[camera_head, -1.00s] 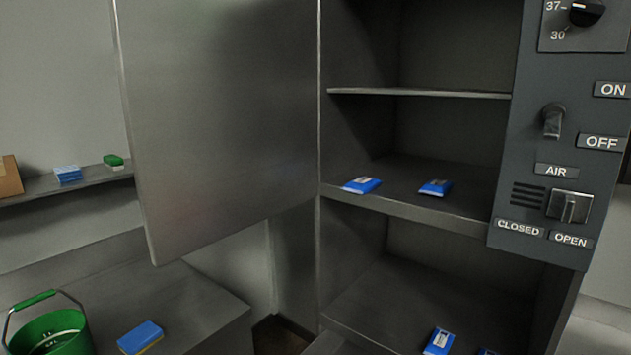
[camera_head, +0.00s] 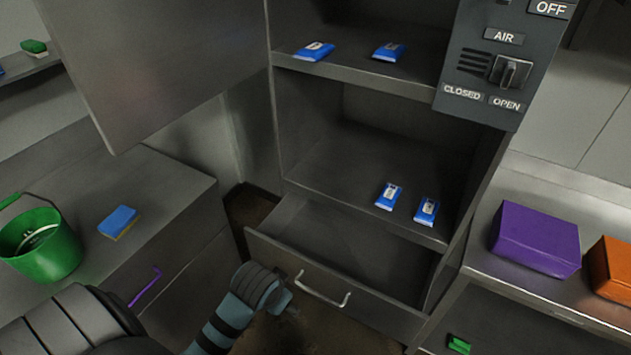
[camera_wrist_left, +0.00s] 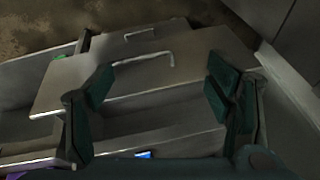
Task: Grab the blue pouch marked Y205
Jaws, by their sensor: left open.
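Several blue pouches with white labels lie in the open cabinet; their markings are too small to read, so I cannot tell which is Y205. One pouch (camera_head: 314,51) and another pouch (camera_head: 389,51) lie on the upper shelf. Two more, a left pouch (camera_head: 388,196) and a right pouch (camera_head: 426,211), lie near the front edge of the lower shelf. A blue patch (camera_wrist_left: 145,155) shows at the bottom of the left wrist view. My left gripper (camera_wrist_left: 158,88) is open and empty, below and in front of the cabinet, apart from the pouches. My right gripper is out of view.
An open drawer with a handle (camera_head: 322,290) juts out below the lower shelf. The cabinet door (camera_head: 150,60) stands open at left. A green bucket (camera_head: 42,245) and a sponge (camera_head: 118,222) are on the left counter. A purple box (camera_head: 535,238) and orange box (camera_head: 612,265) are at right.

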